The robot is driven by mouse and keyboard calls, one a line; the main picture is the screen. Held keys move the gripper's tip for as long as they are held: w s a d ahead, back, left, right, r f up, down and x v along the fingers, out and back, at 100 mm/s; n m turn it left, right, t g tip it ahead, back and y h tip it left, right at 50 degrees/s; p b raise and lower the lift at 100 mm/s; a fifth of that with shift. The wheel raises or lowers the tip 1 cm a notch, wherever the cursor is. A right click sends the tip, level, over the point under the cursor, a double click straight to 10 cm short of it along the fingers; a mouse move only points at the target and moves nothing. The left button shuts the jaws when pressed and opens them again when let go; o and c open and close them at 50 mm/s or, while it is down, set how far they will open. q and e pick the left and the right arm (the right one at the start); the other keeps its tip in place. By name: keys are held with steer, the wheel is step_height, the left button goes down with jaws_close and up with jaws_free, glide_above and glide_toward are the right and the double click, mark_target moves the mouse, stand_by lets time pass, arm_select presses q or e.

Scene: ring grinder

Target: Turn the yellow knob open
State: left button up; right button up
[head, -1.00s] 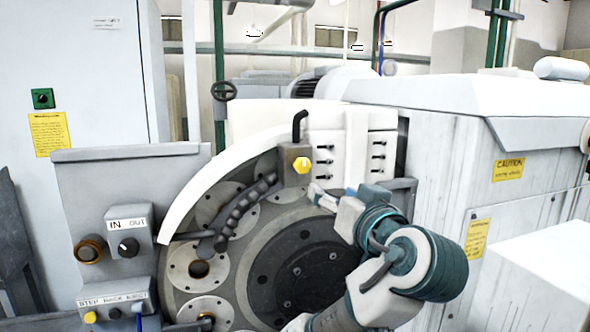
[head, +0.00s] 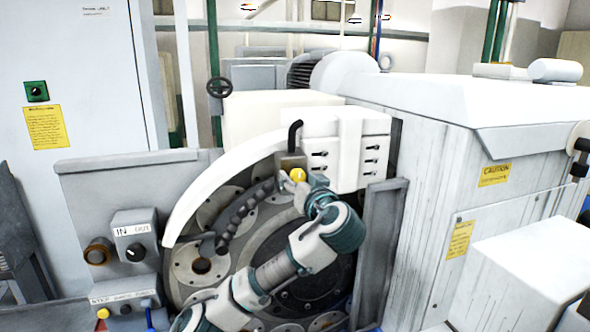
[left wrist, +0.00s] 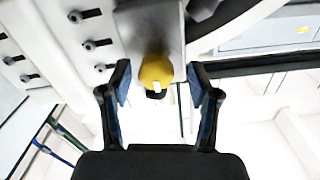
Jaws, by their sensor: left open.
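The yellow knob (head: 298,175) sits on a grey block (head: 291,160) below a black bent hose at the top of the ring grinder. In the left wrist view the yellow knob (left wrist: 156,72) lies between the two fingers. My left gripper (left wrist: 160,88) is open, with one finger on each side of the knob and visible gaps to it. In the head view my left gripper (head: 290,184) is at the knob's lower side and partly covers it and the block. My right gripper is not in view.
A white curved guard (head: 215,190) and a white bolted block (head: 372,155) flank the knob. A segmented black hose (head: 240,212) runs to its lower left. A control box (head: 133,236) stands at left. A large grey cabinet (head: 440,150) stands at right.

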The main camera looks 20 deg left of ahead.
arm_select(q)
steer(key=shift+w+d+r, duration=0.1)
steer(key=shift+w+d, duration=0.25)
steer(key=shift+w, duration=0.05)
steer(key=shift+d, duration=0.35)
steer(key=shift+a, duration=0.65)
steer(key=c, duration=0.7)
steer(key=shift+a, duration=0.2)
steer(key=c, duration=0.4)
steer(key=shift+c, duration=0.3)
steer(key=shift+d, duration=0.2)
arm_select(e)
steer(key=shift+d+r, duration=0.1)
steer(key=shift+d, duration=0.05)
